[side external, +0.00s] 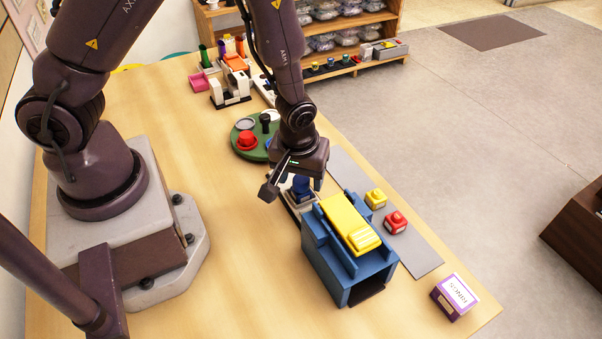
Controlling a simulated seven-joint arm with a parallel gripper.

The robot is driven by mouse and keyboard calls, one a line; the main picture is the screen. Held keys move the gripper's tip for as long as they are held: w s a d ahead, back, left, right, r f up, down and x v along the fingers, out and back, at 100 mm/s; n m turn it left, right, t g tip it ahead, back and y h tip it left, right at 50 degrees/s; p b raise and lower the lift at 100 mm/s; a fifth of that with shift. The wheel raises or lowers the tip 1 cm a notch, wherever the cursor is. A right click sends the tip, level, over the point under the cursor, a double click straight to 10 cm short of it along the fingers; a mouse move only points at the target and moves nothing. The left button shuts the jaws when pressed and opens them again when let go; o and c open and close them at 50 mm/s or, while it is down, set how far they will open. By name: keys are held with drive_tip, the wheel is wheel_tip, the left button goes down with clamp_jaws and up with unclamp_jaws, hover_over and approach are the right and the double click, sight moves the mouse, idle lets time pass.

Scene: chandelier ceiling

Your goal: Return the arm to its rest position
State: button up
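My dark arm reaches over the wooden table, bent downward. My gripper (303,182) points down just behind the blue box-like holder (345,262). A small dark blue object (301,189) shows directly under my gripper, beside a light-coloured base.
A yellow block (350,222) lies on the blue holder. Yellow (375,199) and red (396,222) small bottles stand on a grey strip (418,256). A purple-and-white box (453,297) sits near the table corner. A green round tray (246,152) lies behind my gripper.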

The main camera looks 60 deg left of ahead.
drive_tip(key=o, duration=0.4)
drive_tip(key=shift+r, duration=3.75)
